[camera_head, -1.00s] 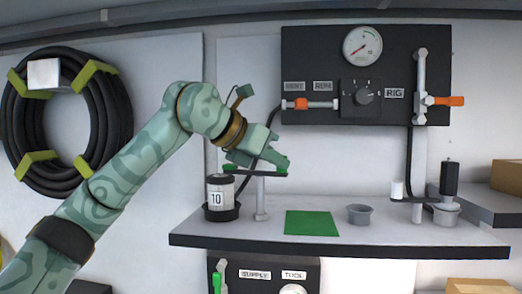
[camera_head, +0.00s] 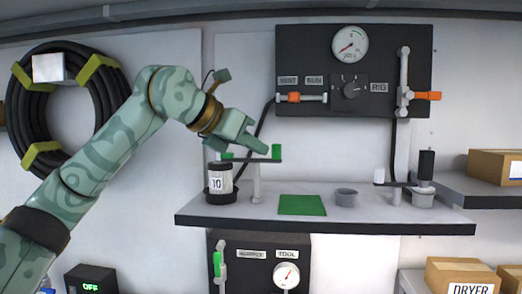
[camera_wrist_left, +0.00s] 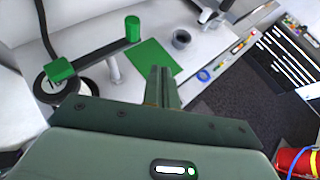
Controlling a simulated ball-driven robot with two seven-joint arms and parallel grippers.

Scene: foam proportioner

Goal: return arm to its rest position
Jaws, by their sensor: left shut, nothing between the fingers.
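The swing arm is a dark bar with a green post (camera_head: 277,152) at its right end and a green piece at its left end. It sits on a grey upright post (camera_head: 257,185) above the shelf. Its left end is above the white and black can marked 10 (camera_head: 216,184). My left gripper (camera_head: 264,149) is shut and empty, just behind or beside the green post; contact cannot be told. Its fingers (camera_wrist_left: 164,86) show together in the wrist view. My right gripper is not in view.
A green mat (camera_head: 302,205) and a grey cup (camera_head: 346,197) are on the shelf (camera_head: 330,223). A black gauge panel (camera_head: 353,72) hangs behind. A coiled hose (camera_head: 98,92) is on the left wall. Boxes are at right.

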